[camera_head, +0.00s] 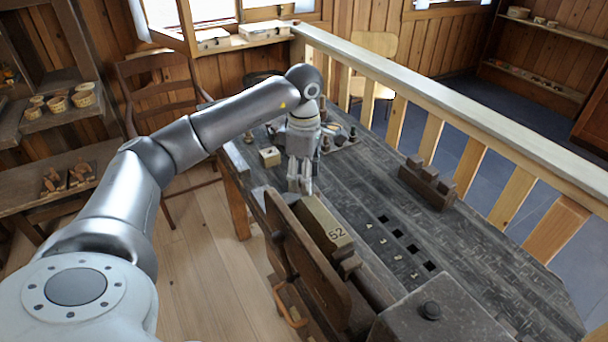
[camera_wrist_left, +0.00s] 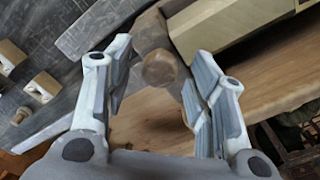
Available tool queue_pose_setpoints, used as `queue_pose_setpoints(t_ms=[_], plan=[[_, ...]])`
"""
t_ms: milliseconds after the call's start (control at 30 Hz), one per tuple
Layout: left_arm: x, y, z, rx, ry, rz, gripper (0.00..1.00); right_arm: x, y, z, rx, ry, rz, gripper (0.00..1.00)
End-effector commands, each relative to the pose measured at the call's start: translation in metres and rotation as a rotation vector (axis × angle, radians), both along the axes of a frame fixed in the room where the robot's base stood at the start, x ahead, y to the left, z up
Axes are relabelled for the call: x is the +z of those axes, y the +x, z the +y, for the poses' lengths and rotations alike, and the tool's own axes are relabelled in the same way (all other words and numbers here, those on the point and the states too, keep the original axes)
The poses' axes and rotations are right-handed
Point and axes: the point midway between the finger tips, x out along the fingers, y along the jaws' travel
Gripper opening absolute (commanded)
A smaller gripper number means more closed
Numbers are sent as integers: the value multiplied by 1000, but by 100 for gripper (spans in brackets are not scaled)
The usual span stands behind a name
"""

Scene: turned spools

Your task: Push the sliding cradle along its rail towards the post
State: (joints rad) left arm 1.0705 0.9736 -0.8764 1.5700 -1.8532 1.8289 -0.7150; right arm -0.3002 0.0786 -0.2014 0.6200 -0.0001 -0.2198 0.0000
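My left gripper (camera_head: 300,186) points down over the workbench, at the far end of a tan block marked 52 (camera_head: 322,224). In the left wrist view the gripper (camera_wrist_left: 157,75) is open, its fingers well apart. A brown wooden piece with a rounded end (camera_wrist_left: 160,67) shows between and beyond them; contact cannot be told. The tan block also shows in the wrist view (camera_wrist_left: 235,25). A long dark wooden board (camera_head: 318,283) stands along the block's left side. I cannot tell for sure which piece is the cradle, the rail or the post. My right gripper is not in view.
A grey box with a black knob (camera_head: 432,318) stands at the near end of the bench. A dark notched rack (camera_head: 427,184) and several square holes lie to the right. A small pale box (camera_head: 269,156) stands left of the gripper. A wooden railing (camera_head: 450,100) borders the bench.

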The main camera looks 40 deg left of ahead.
Motion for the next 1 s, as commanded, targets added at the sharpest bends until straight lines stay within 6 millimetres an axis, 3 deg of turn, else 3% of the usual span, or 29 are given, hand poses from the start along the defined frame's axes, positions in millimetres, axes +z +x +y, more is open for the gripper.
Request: queue_pose_setpoints(t_ms=[367, 800, 1000], plan=[[9, 1, 0, 0, 1, -2, 51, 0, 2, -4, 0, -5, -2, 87], [97, 1, 0, 0, 1, -4, 51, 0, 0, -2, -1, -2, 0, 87], [113, 1, 0, 0, 2, -1, 51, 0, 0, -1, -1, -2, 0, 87]])
